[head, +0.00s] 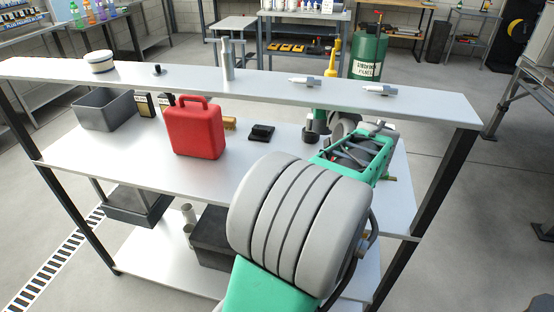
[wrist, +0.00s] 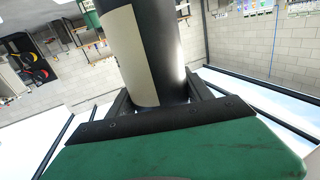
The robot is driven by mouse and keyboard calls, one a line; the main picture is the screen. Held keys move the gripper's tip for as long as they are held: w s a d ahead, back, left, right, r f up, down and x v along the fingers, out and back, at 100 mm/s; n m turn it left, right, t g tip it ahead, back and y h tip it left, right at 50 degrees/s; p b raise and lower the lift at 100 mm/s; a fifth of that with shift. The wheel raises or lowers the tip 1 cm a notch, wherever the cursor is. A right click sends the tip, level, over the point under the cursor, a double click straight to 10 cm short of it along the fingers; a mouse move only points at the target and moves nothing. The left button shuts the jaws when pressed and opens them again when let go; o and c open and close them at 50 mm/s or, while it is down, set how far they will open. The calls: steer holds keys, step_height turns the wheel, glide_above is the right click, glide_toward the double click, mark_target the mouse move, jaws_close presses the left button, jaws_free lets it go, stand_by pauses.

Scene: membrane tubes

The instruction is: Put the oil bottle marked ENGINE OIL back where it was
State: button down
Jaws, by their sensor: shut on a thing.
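My gripper (head: 318,122) is shut on a dark, glossy round bottle, taken to be the oil bottle (wrist: 150,50). In the wrist view the bottle stands between the two black fingers (wrist: 158,100), with a pale beige label on its left side. No lettering on the label is readable, and the bottle's upper end runs out of the frame. In the head view a dark grey cylinder (head: 310,133) shows just below my gripper over the middle shelf, partly hidden. I cannot tell whether it touches the shelf.
The middle shelf (head: 100,160) holds a grey bin (head: 104,109), small dark boxes (head: 145,106), a red jerrycan (head: 195,128) and a black item (head: 261,133). The top shelf (head: 200,73) carries a grey bottle (head: 228,60) and small parts. A green cylinder (head: 367,55) stands behind.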

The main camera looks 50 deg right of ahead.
steer(key=w+a+f+p, duration=0.1)
steer(key=w+a+f, duration=0.5)
steer(key=w+f, duration=0.6)
steer(key=shift+w+f, duration=0.3)
steer(key=shift+f, duration=0.05)
steer(key=shift+f, duration=0.25)
steer(key=shift+c, duration=2.1)
jaws_free()
